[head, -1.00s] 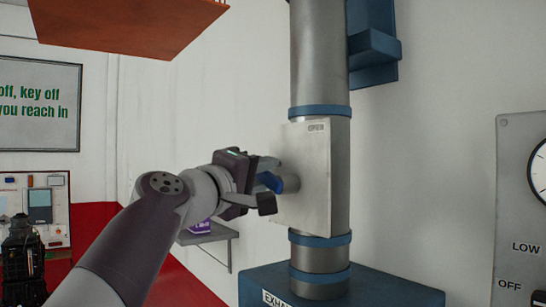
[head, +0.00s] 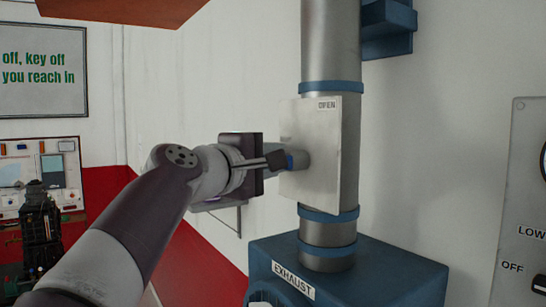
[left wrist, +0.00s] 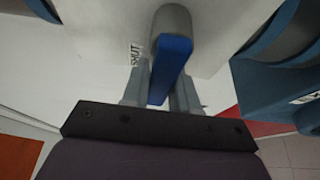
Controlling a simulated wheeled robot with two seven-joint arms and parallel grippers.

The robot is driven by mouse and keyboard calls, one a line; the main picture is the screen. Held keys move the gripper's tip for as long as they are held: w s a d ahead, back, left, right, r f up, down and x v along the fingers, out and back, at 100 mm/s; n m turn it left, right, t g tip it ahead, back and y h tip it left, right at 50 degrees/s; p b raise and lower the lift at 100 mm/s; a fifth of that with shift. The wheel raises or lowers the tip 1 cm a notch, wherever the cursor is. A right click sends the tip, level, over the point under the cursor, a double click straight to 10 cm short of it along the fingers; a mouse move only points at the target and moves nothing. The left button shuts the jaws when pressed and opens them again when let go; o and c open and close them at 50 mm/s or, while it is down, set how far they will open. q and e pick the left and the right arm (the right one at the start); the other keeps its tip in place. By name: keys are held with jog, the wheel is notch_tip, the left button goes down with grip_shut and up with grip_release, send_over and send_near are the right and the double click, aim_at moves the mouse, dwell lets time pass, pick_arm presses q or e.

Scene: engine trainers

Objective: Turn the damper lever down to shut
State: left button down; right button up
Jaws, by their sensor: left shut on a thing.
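The damper is a pale plate (head: 318,185) on a vertical metal pipe (head: 332,50), with an OPEN label (head: 327,105) at its top. A grey hub (left wrist: 172,22) stands out from the plate and carries the blue damper lever (left wrist: 172,62). In the head view only a small blue part of the lever (head: 297,160) shows beside my gripper. My left gripper (head: 279,160) is shut on the lever, with a finger on each side of it in the left wrist view (left wrist: 165,88). Another small label (left wrist: 135,53) sits beside the lever. My right gripper is not in view.
A blue box marked EXHAUST (head: 385,278) stands under the pipe. A grey dial panel (head: 520,220) is at the right edge. A small wall shelf (head: 226,217) is partly hidden behind my left arm. An orange-brown board (head: 130,10) overhangs at the top left.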

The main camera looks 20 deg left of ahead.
pick_arm(q)
jog(key=shift+f, duration=0.15)
jog(key=c, duration=1)
grip_release()
jog(key=shift+a, duration=0.1)
jog(key=shift+o, duration=0.2)
jog(key=shift+s+a, duration=0.1)
jog(key=shift+a, duration=0.05)
jog(key=shift+s, duration=0.15)
jog(key=b+v, duration=0.4)
jog(key=v, duration=0.3)
